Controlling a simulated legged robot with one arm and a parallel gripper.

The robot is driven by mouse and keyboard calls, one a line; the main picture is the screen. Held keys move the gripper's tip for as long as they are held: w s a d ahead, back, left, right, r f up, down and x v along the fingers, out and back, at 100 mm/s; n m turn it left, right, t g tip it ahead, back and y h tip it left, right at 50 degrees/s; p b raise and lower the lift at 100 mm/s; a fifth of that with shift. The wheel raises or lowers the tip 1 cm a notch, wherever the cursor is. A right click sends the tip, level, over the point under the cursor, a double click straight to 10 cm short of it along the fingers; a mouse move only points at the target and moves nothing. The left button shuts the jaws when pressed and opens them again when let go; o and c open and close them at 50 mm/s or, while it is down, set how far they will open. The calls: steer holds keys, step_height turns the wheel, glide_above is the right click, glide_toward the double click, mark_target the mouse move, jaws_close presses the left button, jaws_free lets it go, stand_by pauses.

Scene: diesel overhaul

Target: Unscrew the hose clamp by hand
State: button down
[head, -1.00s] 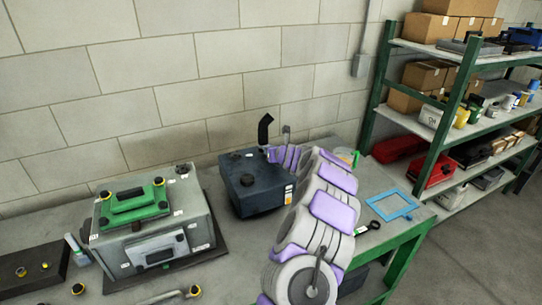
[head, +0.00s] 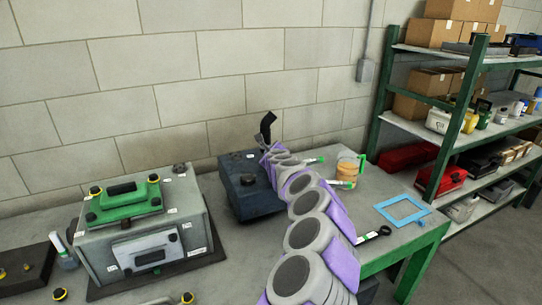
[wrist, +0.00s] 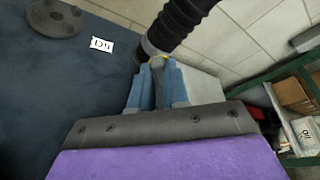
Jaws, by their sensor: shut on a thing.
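The black hose (head: 267,127) rises from the back of the dark blue tank (head: 249,200) on the bench. In the wrist view the ribbed hose (wrist: 181,22) ends in a light metal hose clamp (wrist: 150,48) with a bit of yellow at its edge. My gripper (wrist: 157,80) has its two blue fingers closed around the grey screw part (wrist: 158,70) of the clamp. In the head view my gripper (head: 267,148) is at the hose's lower end, where the clamp is too small to make out. The fingers hide part of the screw.
A grey box with a green-handled top (head: 124,202) stands left of the tank. A green shelf rack (head: 455,110) stands beyond. The wall is close behind.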

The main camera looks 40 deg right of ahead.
steer(key=shift+w+a+n+h, duration=0.1)
steer(key=shift+a+n+h, duration=0.1)
steer(key=shift+n+h, duration=0.15)
stand_by(0.4)
steer(key=c, duration=1.2)
jaws_free()
steer(key=shift+w+f, duration=0.15)
steer(key=shift+c, duration=0.2)
steer(key=shift+o, duration=0.7)
steer(key=shift+d, duration=0.1)
steer(key=shift+s+a, duration=0.3)
steer(key=shift+s, duration=0.5)
steer(key=shift+s+a+r, duration=0.4)
steer(key=shift+s+r, duration=0.15)
steer(key=shift+s, duration=0.1)
steer(key=p+v, duration=0.1)
steer(key=v, duration=1.3)
